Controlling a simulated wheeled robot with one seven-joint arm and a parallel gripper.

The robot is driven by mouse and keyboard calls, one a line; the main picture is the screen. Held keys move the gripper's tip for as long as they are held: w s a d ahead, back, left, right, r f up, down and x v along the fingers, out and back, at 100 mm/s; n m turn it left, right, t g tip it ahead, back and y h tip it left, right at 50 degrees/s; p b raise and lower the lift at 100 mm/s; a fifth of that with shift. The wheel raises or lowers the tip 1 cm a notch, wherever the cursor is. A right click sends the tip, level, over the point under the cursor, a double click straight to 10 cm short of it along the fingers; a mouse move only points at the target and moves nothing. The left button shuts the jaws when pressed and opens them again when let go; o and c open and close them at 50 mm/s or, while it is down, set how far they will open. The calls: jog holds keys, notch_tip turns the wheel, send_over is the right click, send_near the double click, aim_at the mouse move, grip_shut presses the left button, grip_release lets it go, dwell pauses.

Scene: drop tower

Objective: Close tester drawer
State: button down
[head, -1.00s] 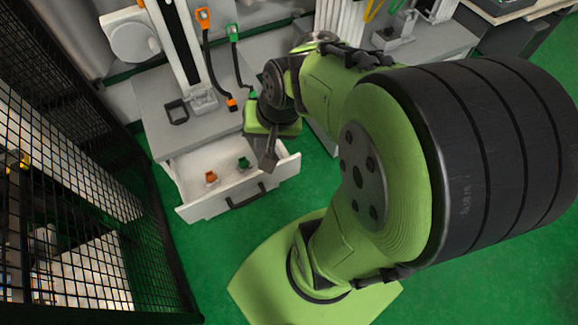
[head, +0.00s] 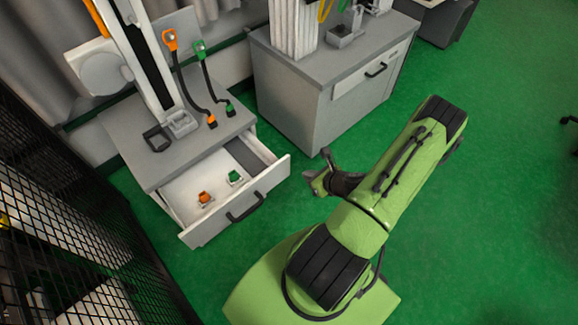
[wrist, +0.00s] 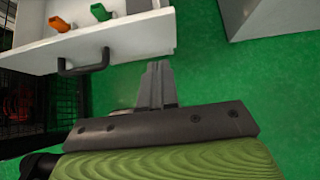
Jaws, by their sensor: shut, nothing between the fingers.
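The tester drawer (head: 213,229) is pulled out of the grey tester cabinet (head: 148,170) at left. Its white front has a dark bar handle (head: 246,207). An orange connector (head: 204,198) and a green connector (head: 235,177) stand inside it. My gripper (head: 326,155) is to the right of the drawer front, over the green floor, apart from it. In the wrist view, my gripper's fingers (wrist: 160,70) are together and empty. There the drawer front (wrist: 128,42) and its handle (wrist: 84,66) lie ahead and to the left.
A second grey cabinet (head: 300,95) with a shut drawer (head: 375,72) stands behind and right. A black mesh fence (head: 60,220) runs along the left. The tester's tower (head: 135,50) stands on the cabinet top.

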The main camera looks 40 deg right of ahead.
aim_at(283, 164)
jog(key=x, duration=0.3)
jog(key=w+r+b+x, duration=0.1)
jog(key=x, duration=0.6)
jog(key=shift+w+a+r, duration=0.1)
jog(key=shift+w+r, duration=0.05)
jog(key=shift+r, duration=0.1)
jog(key=shift+w, duration=0.45)
